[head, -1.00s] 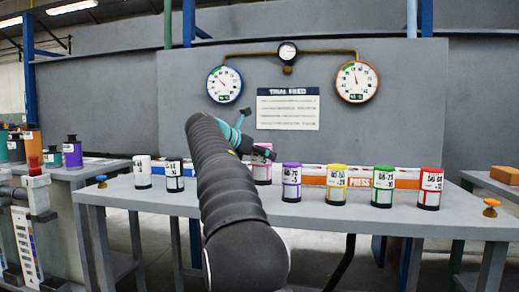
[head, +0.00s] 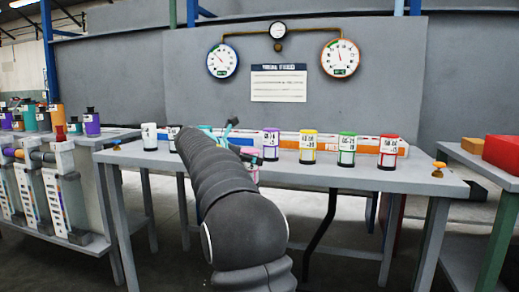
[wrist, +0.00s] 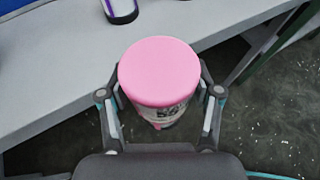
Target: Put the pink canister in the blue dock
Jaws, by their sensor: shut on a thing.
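The pink canister (wrist: 160,72) is in my gripper (wrist: 162,112), one finger on each side, with its round pink top facing the wrist camera. In the wrist view it hangs over the floor, just off the table's edge. In the head view a bit of the pink canister (head: 250,172) shows beyond my arm, in front of the table's near edge, and my gripper (head: 242,150) is mostly hidden. I cannot make out a blue dock for certain; my arm covers part of the strip at the back of the table.
Purple (head: 271,145), yellow (head: 308,147), green (head: 347,149) and red (head: 388,152) canisters stand along the table (head: 350,180). A white canister (head: 149,137) stands at its left. A machine (head: 45,185) stands at left. A red box (head: 502,152) lies on the right table.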

